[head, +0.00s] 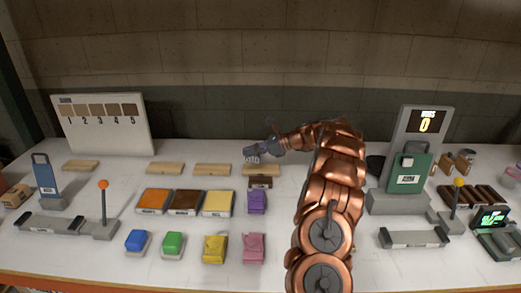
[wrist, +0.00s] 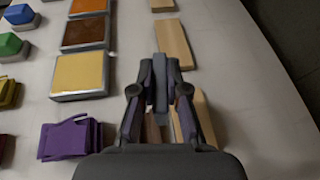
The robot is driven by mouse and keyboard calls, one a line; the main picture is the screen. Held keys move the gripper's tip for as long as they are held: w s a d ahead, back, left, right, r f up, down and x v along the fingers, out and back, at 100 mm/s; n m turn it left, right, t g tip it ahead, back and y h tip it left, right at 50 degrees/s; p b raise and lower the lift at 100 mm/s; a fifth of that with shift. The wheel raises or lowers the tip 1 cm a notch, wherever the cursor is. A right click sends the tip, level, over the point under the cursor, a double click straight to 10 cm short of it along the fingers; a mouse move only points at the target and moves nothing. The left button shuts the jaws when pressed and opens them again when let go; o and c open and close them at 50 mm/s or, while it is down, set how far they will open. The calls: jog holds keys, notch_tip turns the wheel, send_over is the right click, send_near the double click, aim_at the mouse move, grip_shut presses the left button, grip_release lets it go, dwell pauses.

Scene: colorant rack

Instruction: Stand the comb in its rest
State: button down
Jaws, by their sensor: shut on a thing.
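My gripper (head: 262,149) is above the back of the table, near the rightmost of the pale wooden boards (head: 262,169). It is shut on a small grey piece, seemingly the comb (head: 251,154), with light stripes like teeth on its face in the head view. In the wrist view the grey comb (wrist: 160,84) stands between the fingertips of my gripper (wrist: 161,90). A small dark brown labelled block (head: 261,182), possibly the rest, lies just in front of that board. It shows partly between the fingers in the wrist view (wrist: 153,131).
Orange, brown and cream pads (head: 217,203) lie left of my arm, with a purple piece (head: 257,202) beside them. Blue, green, yellow and pink (head: 253,247) pieces stand in front. A green-fronted station (head: 408,173) stands right. Bare table lies between boards and pads.

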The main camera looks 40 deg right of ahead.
jog(key=shift+n+g+y, duration=0.6)
jog(key=shift+g+y, duration=0.1)
jog(key=shift+g, duration=0.2)
jog(key=s+f+b, duration=0.2)
jog(key=s+d+f+b, duration=0.1)
jog(key=s+f+b, duration=0.1)
jog(key=f, duration=0.1)
jog(key=shift+d+f, duration=0.1)
jog(key=shift+f, duration=0.05)
jog(key=shift+f+b, duration=0.4)
jog(key=shift+f, duration=0.05)
jog(key=shift+f, duration=0.55)
jog(key=c, duration=1.1)
grip_release()
jog(key=v, duration=1.2)
